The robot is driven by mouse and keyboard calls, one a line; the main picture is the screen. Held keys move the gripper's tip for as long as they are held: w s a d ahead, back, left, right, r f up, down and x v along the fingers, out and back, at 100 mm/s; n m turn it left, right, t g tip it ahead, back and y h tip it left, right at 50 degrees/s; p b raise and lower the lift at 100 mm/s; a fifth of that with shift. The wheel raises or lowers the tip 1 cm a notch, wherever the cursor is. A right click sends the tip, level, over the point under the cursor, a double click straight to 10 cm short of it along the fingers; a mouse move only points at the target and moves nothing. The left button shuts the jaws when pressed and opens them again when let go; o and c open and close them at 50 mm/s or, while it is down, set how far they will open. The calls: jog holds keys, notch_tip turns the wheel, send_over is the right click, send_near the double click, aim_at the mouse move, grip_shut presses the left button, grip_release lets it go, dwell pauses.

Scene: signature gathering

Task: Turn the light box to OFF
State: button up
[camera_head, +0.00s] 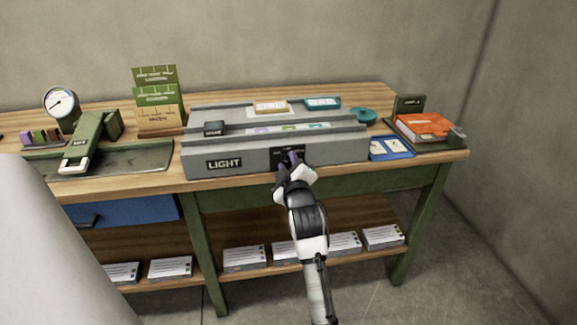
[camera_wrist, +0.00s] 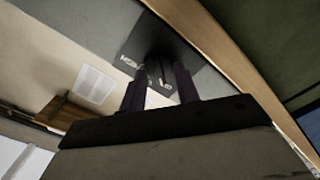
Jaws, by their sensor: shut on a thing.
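The light box (camera_head: 230,165) is a long grey unit on the workbench, with a black LIGHT label on its front left. A small black control plate (camera_head: 300,153) sits on its front face; it also shows in the wrist view (camera_wrist: 150,45) with white lettering, partly covered. My gripper (camera_head: 288,162) is at this plate from the front. In the wrist view, its two dark fingers (camera_wrist: 160,76) are shut on the small dark switch knob of the light box, which is mostly hidden between them. I cannot tell which setting the knob points to.
Cards and a tape-like teal item (camera_head: 362,116) lie on and beside the box. A green stapler-like press (camera_head: 88,140) and a dial gauge (camera_head: 61,103) stand left. An orange book (camera_head: 424,126) and a blue pad (camera_head: 390,148) lie right. Card stacks fill the lower shelf (camera_head: 205,265).

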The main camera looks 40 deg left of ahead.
jog(key=o, duration=0.9)
jog(key=shift+o, duration=0.2)
jog(key=b+v, duration=0.2)
jog(key=v, duration=1.2)
jog(key=shift+a, duration=0.1)
